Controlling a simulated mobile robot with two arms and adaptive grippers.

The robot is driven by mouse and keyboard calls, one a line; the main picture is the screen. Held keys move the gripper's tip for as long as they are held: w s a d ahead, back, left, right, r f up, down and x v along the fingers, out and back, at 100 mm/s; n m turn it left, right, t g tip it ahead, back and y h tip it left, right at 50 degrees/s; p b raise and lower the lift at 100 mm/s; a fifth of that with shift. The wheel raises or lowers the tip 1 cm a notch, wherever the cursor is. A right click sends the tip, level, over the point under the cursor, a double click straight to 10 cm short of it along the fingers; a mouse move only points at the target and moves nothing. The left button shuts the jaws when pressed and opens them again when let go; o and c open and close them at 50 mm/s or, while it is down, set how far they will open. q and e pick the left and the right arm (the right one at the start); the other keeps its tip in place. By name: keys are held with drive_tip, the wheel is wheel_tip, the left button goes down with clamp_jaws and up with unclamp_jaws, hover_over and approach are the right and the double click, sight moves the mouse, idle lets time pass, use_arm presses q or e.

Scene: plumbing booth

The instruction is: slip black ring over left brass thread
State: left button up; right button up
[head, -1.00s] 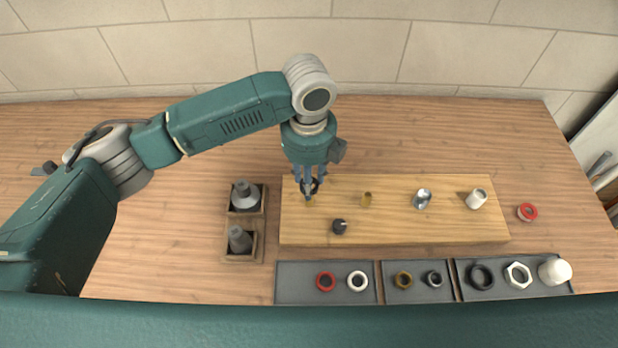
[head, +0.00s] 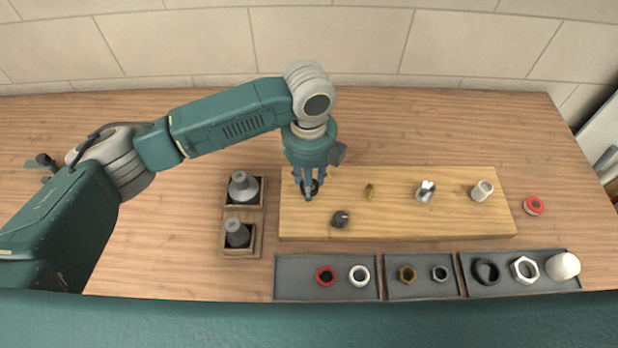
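My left gripper (head: 309,191) points down over the left end of the wooden board (head: 440,222). Its fingers are shut on a small black ring (head: 314,187), which is partly covered by them. The left brass thread is hidden below the fingers and ring, so I cannot tell whether the ring is around it or just above it. Another brass fitting (head: 369,191) stands on the board to the right, apart from the gripper. My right gripper is not in view.
A dark knob-like part (head: 340,219), a chrome fitting (head: 426,190) and a white pipe stub (head: 482,190) are on the board. A wooden holder (head: 241,251) with grey cones stands left. Trays (head: 300,292) with rings and nuts lie in front.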

use_arm(q)
drive_tip(key=o, duration=1.7)
wheel_tip(320, 180, up, 5)
drive_tip(key=p, duration=0.5)
idle(0.4)
